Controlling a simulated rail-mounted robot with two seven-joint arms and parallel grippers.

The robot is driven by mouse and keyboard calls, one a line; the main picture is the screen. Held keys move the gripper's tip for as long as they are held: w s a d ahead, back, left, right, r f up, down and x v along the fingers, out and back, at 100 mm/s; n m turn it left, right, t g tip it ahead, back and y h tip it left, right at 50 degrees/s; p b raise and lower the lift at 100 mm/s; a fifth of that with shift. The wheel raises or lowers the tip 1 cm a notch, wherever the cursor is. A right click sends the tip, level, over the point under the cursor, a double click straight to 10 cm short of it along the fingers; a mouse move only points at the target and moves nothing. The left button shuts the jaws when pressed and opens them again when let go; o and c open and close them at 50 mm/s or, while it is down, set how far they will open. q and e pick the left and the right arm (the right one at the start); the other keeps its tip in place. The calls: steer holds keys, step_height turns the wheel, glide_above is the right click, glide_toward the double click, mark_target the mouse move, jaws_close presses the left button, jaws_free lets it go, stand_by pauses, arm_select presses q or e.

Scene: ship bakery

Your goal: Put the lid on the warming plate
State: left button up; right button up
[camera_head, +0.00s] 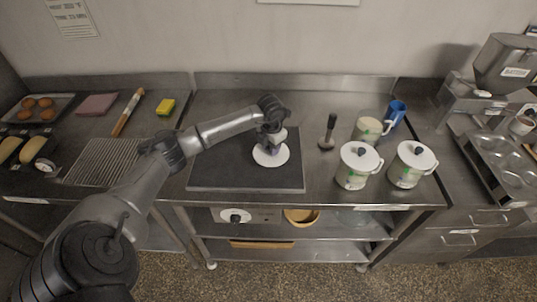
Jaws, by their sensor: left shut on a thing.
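My left arm reaches in from the lower left over the steel counter. Its gripper (270,139) points down over the dark warming plate (221,178) and is shut on the white round lid (272,156). The lid's top middle is hidden by the gripper. The lid looks level and lies over the right half of the plate. I cannot tell whether it touches the plate. My right gripper is not in view.
Two lidded white pots (357,166) (411,165), an open pot (368,130) and a blue mug (395,112) stand to the right. A dark-handled tool (328,132) stands nearer the plate. A wire rack (104,163), rolling pin (128,112) and yellow sponge (165,106) lie left.

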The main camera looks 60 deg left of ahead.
arm_select(q)
steer(key=shift+s+a+f, duration=0.15)
steer(key=shift+a+f, duration=0.25)
steer(key=shift+a, duration=0.15)
steer(key=shift+f, duration=1.9)
steer(key=shift+f, duration=0.15)
steer(key=o, duration=0.9)
